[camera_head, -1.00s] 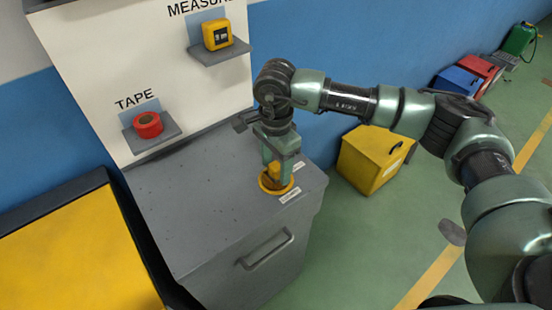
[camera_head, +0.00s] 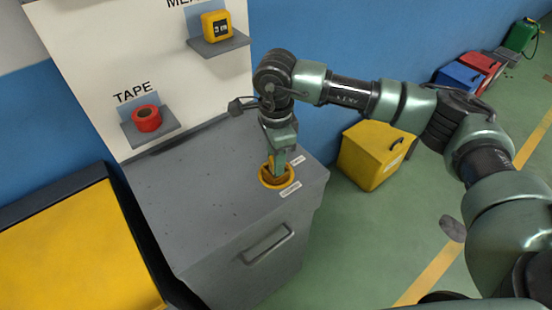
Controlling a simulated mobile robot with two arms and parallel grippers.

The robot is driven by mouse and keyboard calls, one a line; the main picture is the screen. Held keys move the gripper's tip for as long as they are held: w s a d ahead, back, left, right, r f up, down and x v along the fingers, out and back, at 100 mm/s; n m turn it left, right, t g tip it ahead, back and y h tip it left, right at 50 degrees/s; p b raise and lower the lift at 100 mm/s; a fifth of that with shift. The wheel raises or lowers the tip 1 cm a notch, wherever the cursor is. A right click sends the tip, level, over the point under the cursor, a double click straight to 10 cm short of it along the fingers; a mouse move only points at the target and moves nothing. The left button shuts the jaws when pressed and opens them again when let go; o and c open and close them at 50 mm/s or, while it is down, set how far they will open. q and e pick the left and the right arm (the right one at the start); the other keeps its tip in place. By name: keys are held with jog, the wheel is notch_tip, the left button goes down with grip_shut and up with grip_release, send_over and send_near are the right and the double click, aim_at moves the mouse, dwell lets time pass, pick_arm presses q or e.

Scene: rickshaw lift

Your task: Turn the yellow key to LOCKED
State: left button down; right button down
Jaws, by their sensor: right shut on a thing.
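The yellow key sits in a round yellow ring (camera_head: 265,181) on top of the grey cabinet (camera_head: 195,195), near its right edge. My right gripper (camera_head: 277,170) points down into the ring and is shut on the key. The fingers hide nearly all of the key, so its angle is hard to read. Two small white labels lie beside the ring, one at the upper right (camera_head: 298,160) and one at the lower right (camera_head: 290,189). Their print is too small to read. My left gripper is not in view.
A white board behind the cabinet has shelves with a red tape roll (camera_head: 147,119) and a yellow tape measure (camera_head: 217,26). A yellow box (camera_head: 372,155) stands on the floor to the right. A yellow-topped unit (camera_head: 70,250) is at the left. The cabinet top's left part is clear.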

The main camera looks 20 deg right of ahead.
jog(key=shift+f+m+b, duration=0.1)
jog(key=shift+m+b, duration=0.3)
jog(key=shift+m, duration=1.4)
jog(key=shift+m+b, duration=0.3)
jog(key=shift+m, duration=1.5)
